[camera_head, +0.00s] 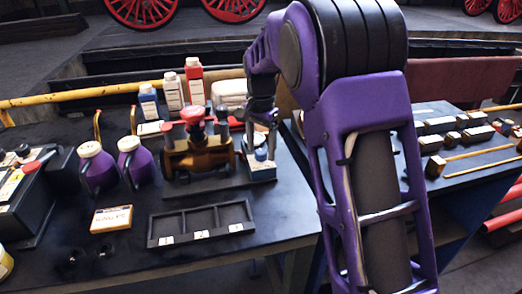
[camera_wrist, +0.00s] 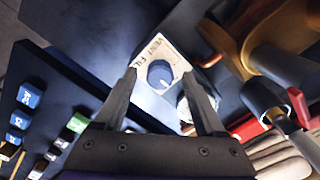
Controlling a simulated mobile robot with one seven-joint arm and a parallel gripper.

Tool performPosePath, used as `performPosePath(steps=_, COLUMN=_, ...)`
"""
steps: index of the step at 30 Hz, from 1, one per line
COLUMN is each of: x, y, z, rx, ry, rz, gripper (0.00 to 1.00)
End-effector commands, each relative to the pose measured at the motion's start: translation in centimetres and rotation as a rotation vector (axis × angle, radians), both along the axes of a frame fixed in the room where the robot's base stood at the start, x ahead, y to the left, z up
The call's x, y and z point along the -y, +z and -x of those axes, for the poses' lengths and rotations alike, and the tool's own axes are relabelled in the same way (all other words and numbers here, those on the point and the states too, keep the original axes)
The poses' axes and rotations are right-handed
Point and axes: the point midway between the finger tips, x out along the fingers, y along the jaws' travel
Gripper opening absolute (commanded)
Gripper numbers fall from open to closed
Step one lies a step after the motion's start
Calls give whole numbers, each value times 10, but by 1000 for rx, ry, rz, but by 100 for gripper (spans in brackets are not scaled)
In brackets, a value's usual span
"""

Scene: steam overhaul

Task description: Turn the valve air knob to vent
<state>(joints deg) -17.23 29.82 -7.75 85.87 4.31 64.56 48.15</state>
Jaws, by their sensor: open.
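The valve air knob (camera_wrist: 160,75) is a round blue knob on a pale plate (camera_wrist: 148,97) lettered VENT and FILL. In the head view the blue knob (camera_head: 261,155) sits on top of a small blue-and-white box (camera_head: 262,174), right of the brass valve (camera_head: 198,158) with its red top. My gripper (camera_head: 261,136) points down just above the knob. In the wrist view my gripper (camera_wrist: 161,76) is open, its fingertips on either side of the knob in the picture. I cannot tell whether they touch it. The knob's pointer direction is too small to read.
The brass valve stands close beside the knob box. Two purple jugs (camera_head: 98,170), several bottles (camera_head: 172,90) and an empty divided tray (camera_head: 201,223) are on the dark bench (camera_head: 275,215). A second bench on the right holds small blocks (camera_head: 440,125).

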Motion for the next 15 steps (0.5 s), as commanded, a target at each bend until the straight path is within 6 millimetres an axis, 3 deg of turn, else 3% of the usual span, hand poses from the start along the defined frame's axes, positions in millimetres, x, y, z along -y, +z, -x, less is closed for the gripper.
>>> performPosePath(steps=10, x=0, y=-4, z=0, rx=0, ry=0, rz=0, gripper=72)
performPosePath(steps=15, x=0, y=-4, z=0, rx=0, ry=0, rz=0, gripper=41)
